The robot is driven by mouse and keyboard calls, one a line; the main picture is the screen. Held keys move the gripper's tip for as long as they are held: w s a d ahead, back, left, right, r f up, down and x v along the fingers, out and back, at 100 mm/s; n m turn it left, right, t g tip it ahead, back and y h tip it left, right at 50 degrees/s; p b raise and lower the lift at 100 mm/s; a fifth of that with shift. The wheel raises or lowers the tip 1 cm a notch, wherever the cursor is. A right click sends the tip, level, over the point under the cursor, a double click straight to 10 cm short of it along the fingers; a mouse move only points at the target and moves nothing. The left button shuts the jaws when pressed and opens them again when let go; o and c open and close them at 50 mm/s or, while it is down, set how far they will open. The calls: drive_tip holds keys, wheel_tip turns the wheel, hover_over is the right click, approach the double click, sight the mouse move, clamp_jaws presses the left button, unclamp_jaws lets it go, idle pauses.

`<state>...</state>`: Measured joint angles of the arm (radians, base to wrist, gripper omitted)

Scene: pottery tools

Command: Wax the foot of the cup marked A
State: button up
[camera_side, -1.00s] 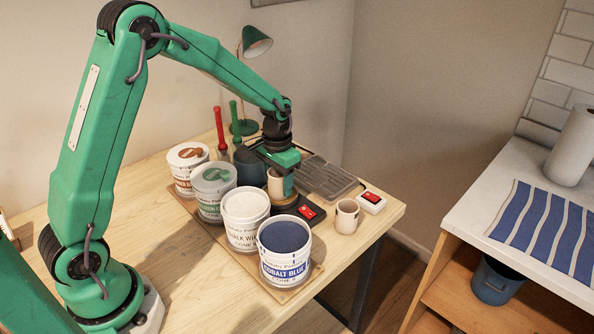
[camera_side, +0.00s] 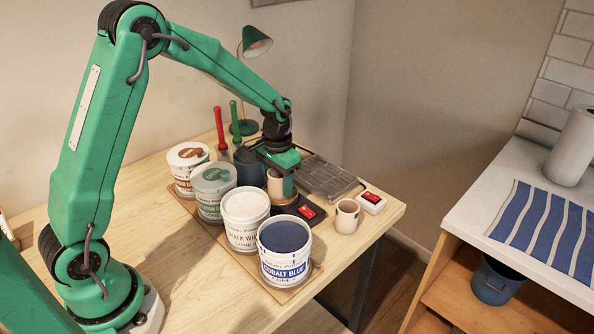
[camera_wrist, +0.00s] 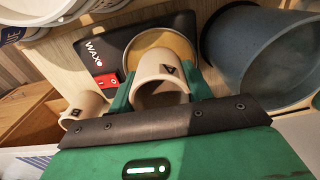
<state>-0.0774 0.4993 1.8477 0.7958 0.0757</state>
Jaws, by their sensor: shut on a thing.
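The pale cup marked A (camera_wrist: 159,92) is between the fingers of my gripper (camera_side: 281,183), which is shut on it. The dark letter A shows on its side in the wrist view, and its mouth faces that camera. The cup also shows in the side view (camera_side: 274,184), upright over the wax pan (camera_side: 285,202). The round tan pan, also in the wrist view (camera_wrist: 163,39), sits on a black warmer labelled WAX (camera_wrist: 95,44) with a red switch. The cup's foot is hidden, so I cannot tell whether it touches the wax.
Another pale cup (camera_side: 346,217), marked in the wrist view (camera_wrist: 83,110), stands right of the warmer. A white box with a red switch (camera_side: 371,201) is beyond it. A dark blue pot (camera_wrist: 255,55) stands close to my gripper. Several glaze tubs (camera_side: 285,255) line the near side.

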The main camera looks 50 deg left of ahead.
drive_tip(key=shift+r, duration=1.7)
drive_tip(key=shift+d, duration=0.15)
idle(0.5)
drive_tip(key=s+d+r, duration=0.1)
drive_tip(key=d+r, duration=0.1)
drive_tip(key=d, duration=0.6)
drive_tip(key=s+d+r, duration=0.1)
drive_tip(key=s+d, duration=0.1)
drive_tip(key=d, duration=0.7)
drive_tip(key=shift+w+a+f, duration=0.1)
drive_tip(key=shift+w+f, duration=0.05)
drive_tip(key=shift+f, duration=1.45)
drive_tip(key=shift+w+a+f, duration=0.1)
drive_tip(key=shift+f, duration=1.5)
drive_tip(key=shift+f, duration=1.85)
drive_tip(key=shift+f, duration=0.15)
